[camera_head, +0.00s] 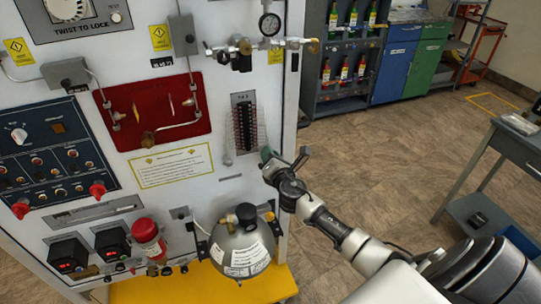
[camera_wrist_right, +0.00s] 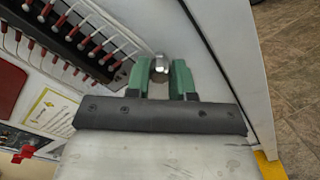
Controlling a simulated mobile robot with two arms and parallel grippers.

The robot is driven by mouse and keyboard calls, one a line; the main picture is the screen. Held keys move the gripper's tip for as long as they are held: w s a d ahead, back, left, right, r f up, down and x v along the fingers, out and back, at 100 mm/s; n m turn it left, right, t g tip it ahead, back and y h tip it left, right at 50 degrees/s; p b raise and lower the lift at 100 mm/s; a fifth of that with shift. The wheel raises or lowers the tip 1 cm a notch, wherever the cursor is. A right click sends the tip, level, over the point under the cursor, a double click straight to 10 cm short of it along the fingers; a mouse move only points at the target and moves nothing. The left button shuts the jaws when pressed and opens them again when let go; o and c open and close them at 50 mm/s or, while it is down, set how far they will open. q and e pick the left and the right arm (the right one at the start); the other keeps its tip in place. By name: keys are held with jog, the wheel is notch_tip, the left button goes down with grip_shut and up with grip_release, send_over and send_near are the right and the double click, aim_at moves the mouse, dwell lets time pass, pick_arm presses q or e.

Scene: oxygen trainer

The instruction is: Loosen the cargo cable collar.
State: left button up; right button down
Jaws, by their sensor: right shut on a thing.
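My right gripper (camera_head: 270,160) is at the right part of the white trainer panel, just below and right of a dark terminal strip. In the right wrist view its two green fingertips (camera_wrist_right: 160,78) are shut on a small silver metal collar (camera_wrist_right: 159,66), close to the panel face. The collar looks like the cargo cable collar, but no label on it can be read. In the head view the collar is hidden by the gripper. My left gripper is not in view.
The terminal strip (camera_head: 245,125) with several thin wires is close beside the right gripper. A round grey tank (camera_head: 240,255) stands below on a yellow shelf (camera_head: 150,292). A gauge (camera_head: 269,24) is above. Open floor (camera_head: 390,150) lies right of the panel.

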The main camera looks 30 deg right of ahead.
dwell(0.3)
jog(key=c, duration=1)
grip_release()
jog(key=shift+s, duration=0.1)
jog(key=v, duration=1)
jog(key=shift+s+b, duration=0.3)
jog(key=shift+b, duration=0.05)
